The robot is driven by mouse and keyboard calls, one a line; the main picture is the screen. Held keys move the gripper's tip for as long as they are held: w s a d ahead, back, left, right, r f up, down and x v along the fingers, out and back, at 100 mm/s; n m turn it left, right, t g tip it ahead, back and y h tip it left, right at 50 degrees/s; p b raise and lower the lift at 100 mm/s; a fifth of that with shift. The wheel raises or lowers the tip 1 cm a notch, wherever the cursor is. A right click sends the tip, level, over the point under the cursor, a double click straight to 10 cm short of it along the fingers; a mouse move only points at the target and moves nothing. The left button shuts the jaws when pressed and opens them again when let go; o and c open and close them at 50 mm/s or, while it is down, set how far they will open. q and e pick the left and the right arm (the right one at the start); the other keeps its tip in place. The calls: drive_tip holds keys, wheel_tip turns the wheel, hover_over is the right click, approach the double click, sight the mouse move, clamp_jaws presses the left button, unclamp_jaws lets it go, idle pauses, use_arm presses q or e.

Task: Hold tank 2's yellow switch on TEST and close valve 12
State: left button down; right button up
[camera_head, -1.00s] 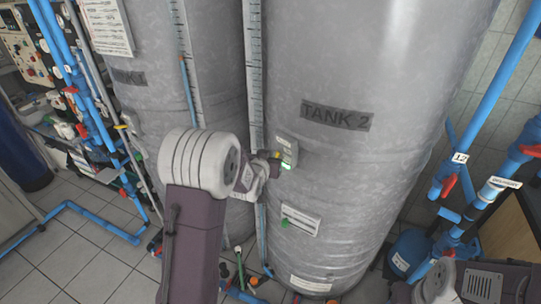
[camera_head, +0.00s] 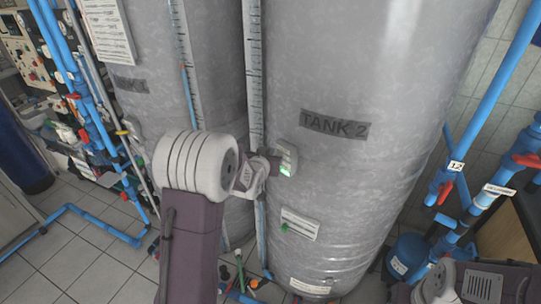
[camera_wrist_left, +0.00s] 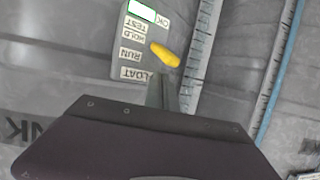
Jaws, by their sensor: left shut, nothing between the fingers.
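Tank 2 (camera_head: 390,80) is the large grey cylinder in the head view. Its switch box (camera_head: 287,154) has a lit green display. In the left wrist view the switch plate (camera_wrist_left: 131,50) shows upside down, with OK, TEST, HOLD, RUN and FLOAT labels. The yellow switch (camera_wrist_left: 166,55) lies beside the labels; its exact setting is unclear. My left gripper (camera_head: 273,163) is shut and empty, its tips (camera_wrist_left: 170,80) close to the yellow switch; contact is unclear. In the head view the yellow switch is hidden. Valve 12's red handle (camera_head: 445,192) is at the right, below the 12 label (camera_head: 456,166).
Tank 1 (camera_head: 150,100) stands at the left. A gauge tube (camera_head: 254,70) runs between the tanks. Blue pipes (camera_head: 495,85) and another red valve handle (camera_head: 526,160) are at the right. My right arm (camera_head: 440,282) shows at the lower right.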

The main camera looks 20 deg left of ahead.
use_arm(q)
drive_tip(key=shift+r+p, duration=1.45)
drive_tip(key=shift+r, duration=0.95)
drive_tip(key=shift+f, duration=0.1)
drive_tip(key=shift+s+a+b, duration=0.1)
drive_tip(key=shift+s+b, duration=0.2)
drive_tip(key=shift+s, duration=0.1)
drive_tip(key=s+a+b, duration=0.1)
drive_tip(key=s, duration=0.7)
drive_tip(key=shift+a, duration=0.1)
